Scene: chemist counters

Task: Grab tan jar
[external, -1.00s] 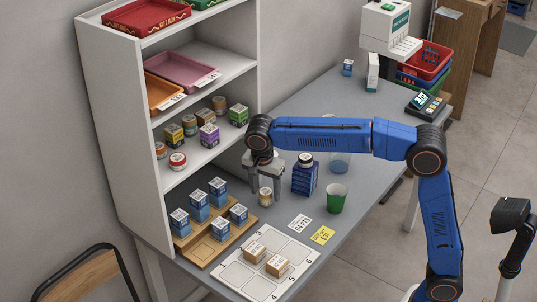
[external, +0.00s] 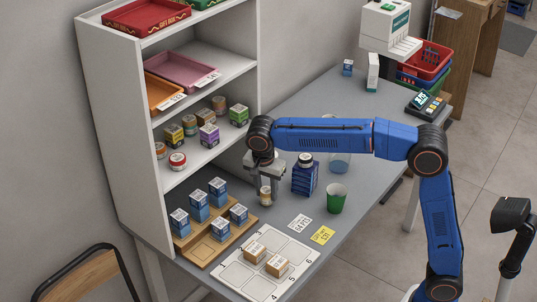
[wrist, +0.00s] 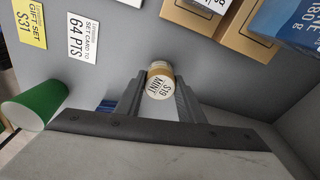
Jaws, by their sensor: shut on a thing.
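The tan jar (external: 265,197) stands on the grey counter, to the right of the wooden stepped tray. In the wrist view the jar (wrist: 159,81) shows its round lid with a label reading "MINT" and "S19". My gripper (external: 265,190) points down over the jar. Its two fingers are shut on the jar's sides, one on each side, as the wrist view shows (wrist: 160,90). The jar appears to rest on the counter; a small lift cannot be ruled out.
A navy blue box (external: 305,177) with a jar on top and a green cup (external: 337,198) stand to the right. The wooden tray (external: 205,252) with blue boxes is at left. A white numbered board (external: 236,273) and two cards (external: 323,235) lie in front.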

